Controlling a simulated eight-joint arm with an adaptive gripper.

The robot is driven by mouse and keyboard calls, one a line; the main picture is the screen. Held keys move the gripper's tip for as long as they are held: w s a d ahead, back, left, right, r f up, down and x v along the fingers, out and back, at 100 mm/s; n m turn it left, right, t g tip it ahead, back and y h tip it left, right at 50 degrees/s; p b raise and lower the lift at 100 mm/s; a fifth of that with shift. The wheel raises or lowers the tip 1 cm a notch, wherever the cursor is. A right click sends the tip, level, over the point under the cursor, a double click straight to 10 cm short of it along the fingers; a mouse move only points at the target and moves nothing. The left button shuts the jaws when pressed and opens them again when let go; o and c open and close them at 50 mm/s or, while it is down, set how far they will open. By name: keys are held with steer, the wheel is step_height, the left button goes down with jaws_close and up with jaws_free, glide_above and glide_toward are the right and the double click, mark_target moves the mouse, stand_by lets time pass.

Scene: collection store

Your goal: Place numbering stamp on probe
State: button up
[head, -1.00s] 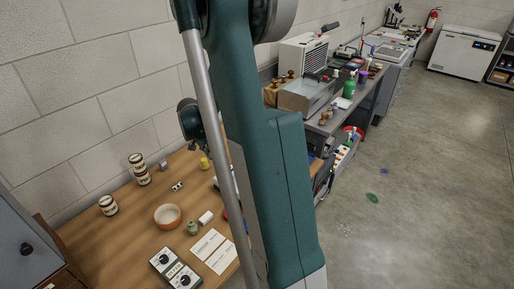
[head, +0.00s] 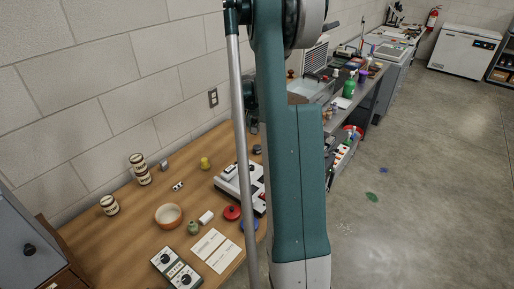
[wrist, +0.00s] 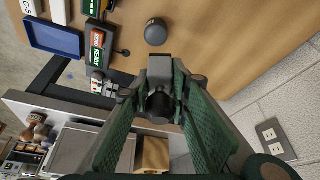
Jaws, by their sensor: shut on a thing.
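My gripper (wrist: 160,100) is shut on a small grey block with a dark round part, which I take to be the numbering stamp (wrist: 160,68). It is held between the green finger pads, above the end of the wooden table. In the head view my own arm hides the fingertips and the held thing. I cannot surely tell which thing is the probe. A dark rounded object (wrist: 155,32) lies on the table just beyond the held block; a similar dark object shows beside my arm in the head view (head: 257,149).
A device with a READY label (wrist: 97,48) and a blue tray (wrist: 54,37) are at the wrist view's upper left. The wooden table (head: 130,225) also holds an orange bowl (head: 168,215), striped jars (head: 139,168) and a dial box (head: 175,268). A wall (head: 120,80) runs behind.

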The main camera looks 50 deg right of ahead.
steer(key=shift+s+d+r, duration=0.1)
steer(key=shift+s+d, duration=0.15)
steer(key=shift+d, duration=0.45)
steer(key=b, duration=0.1)
glide_above(257, 147)
steer(key=shift+w+d+f, duration=0.1)
steer(key=shift+d+f, duration=0.05)
steer(key=shift+f, duration=3)
steer(key=shift+f+b, duration=0.3)
steer(key=shift+f, duration=1.6)
steer(key=shift+f, duration=0.15)
steer(key=o, duration=1)
